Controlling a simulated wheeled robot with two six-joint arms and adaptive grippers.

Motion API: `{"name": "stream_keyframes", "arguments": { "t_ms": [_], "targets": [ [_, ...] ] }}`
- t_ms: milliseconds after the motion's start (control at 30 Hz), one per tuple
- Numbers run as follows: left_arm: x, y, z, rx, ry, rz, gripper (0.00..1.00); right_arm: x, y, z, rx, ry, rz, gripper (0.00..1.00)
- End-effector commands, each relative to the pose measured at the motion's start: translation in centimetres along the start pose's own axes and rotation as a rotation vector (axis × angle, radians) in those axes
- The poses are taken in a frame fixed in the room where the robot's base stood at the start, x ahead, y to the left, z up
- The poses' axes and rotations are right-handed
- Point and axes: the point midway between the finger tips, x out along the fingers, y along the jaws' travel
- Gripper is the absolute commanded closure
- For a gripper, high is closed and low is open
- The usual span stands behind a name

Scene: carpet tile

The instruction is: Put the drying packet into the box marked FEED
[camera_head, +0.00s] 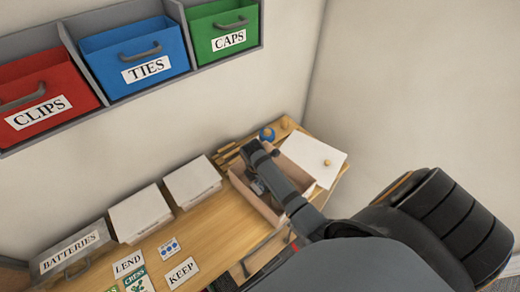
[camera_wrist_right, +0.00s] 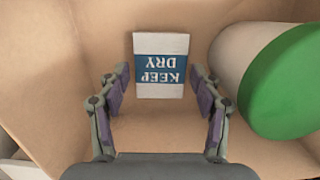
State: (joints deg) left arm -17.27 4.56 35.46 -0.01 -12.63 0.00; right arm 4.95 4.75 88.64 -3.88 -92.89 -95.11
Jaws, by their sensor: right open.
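The drying packet (camera_wrist_right: 160,87), white with a blue band reading KEEP DRY, lies on the floor of an open cardboard box (camera_wrist_right: 60,60). The packet does not show in the head view. My right gripper (camera_wrist_right: 160,74) is open and empty; in the wrist view its fingers are to the left and right of the packet, apart from it. In the head view my right arm reaches down over the cardboard box (camera_head: 240,182). No label reading FEED shows in either view. My left gripper is not in view.
A white cylinder with a green lid (camera_wrist_right: 290,85) lies beside the packet. On the wall are bins marked CLIPS (camera_head: 45,90), TIES (camera_head: 135,50) and CAPS (camera_head: 225,25). A BATTERIES box (camera_head: 70,250), two white boxes (camera_head: 140,212) and LEND and KEEP cards (camera_head: 182,272) are on the table.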

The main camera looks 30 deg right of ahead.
Motion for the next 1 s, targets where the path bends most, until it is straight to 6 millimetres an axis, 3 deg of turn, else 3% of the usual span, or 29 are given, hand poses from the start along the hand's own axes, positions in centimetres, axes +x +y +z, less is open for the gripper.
{"name": "stream_keyframes", "arguments": {
  "t_ms": [300, 500, 1000],
  "targets": [
    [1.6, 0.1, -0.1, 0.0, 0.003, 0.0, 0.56, -7.3, 0.1, 0.0, 0.001, 0.0, 0.007, 0.35],
    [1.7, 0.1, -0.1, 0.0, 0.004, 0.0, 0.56, -10.5, 0.0, -0.1, 0.0, 0.001, 0.002, 0.35],
    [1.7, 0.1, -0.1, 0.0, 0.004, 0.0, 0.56, -11.2, 0.0, 0.0, 0.0, 0.0, 0.001, 0.35]
  ]
}}
